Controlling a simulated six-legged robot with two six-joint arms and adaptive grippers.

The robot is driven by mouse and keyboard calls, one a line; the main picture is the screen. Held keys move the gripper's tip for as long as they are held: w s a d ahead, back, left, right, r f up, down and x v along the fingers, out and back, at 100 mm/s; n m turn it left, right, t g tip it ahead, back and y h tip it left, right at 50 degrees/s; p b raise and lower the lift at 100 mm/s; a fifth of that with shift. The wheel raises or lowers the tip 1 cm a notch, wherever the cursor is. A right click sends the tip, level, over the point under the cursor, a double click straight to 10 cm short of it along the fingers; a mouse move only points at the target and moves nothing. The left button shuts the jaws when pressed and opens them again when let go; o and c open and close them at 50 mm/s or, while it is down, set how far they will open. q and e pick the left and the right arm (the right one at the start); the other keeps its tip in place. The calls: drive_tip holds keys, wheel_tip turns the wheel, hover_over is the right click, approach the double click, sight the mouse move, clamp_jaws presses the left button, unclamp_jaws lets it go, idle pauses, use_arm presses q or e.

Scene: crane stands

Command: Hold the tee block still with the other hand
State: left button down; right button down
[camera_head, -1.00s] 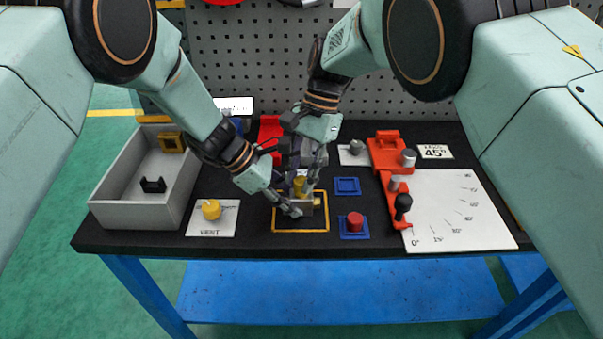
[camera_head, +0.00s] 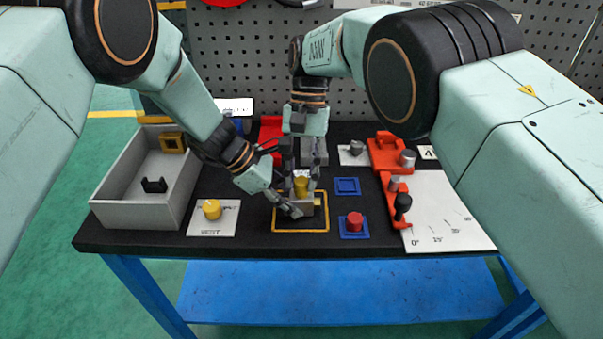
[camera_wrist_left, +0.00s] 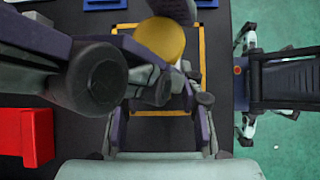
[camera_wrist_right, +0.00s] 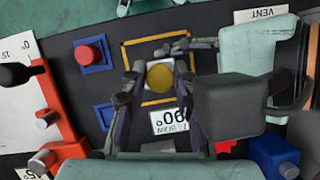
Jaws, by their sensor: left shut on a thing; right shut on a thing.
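The grey tee block (camera_head: 307,209) sits inside the yellow square outline on the black bench top, with a yellow round piece (camera_head: 301,187) upright on its top and a small yellow part on its side. My left gripper (camera_head: 296,209) comes in low from the left and is shut on the tee block. My right gripper (camera_head: 302,184) points down from behind, its fingers on both sides of the yellow piece and shut on it. The right wrist view shows the yellow piece (camera_wrist_right: 160,78) between these fingers. In the left wrist view the yellow piece (camera_wrist_left: 160,38) partly hides the block.
A grey bin (camera_head: 118,190) with loose parts stands at the left, beside a yellow knob (camera_head: 211,209) on a white card. A red peg (camera_head: 355,221) on a blue base and an empty blue square (camera_head: 347,186) lie just right. An orange fixture (camera_head: 390,152) stands farther right.

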drive_tip(key=n, duration=0.1)
drive_tip(key=n+h, duration=0.1)
drive_tip(key=n, duration=0.2)
drive_tip(key=shift+w+a, duration=0.15)
drive_tip(key=shift+a, duration=0.1)
drive_tip(key=shift+d+r+n+h, duration=0.1)
drive_tip(key=shift+n+h, duration=0.4)
drive_tip(key=shift+n, duration=0.1)
drive_tip(key=c, duration=1)
unclamp_jaws()
drive_tip(key=shift+c, duration=0.5)
drive_tip(key=m, duration=0.2)
drive_tip(key=m+y, duration=0.2)
drive_tip(key=m, duration=0.1)
drive_tip(key=shift+d+m, duration=0.25)
drive_tip(key=shift+m, duration=0.05)
drive_tip(key=m+y, duration=0.1)
drive_tip(key=m, duration=0.1)
drive_tip(key=m+t+y, duration=0.1)
drive_tip(key=m, duration=0.2)
drive_tip(key=m+t+y, duration=0.1)
drive_tip(key=m, duration=0.3)
drive_tip(key=shift+a+m, duration=0.1)
drive_tip(key=shift+m, duration=0.3)
drive_tip(key=m+t, duration=0.1)
drive_tip(key=m, duration=0.1)
drive_tip(key=m+t, duration=0.1)
drive_tip(key=m, duration=0.2)
drive_tip(key=shift+y, duration=0.3)
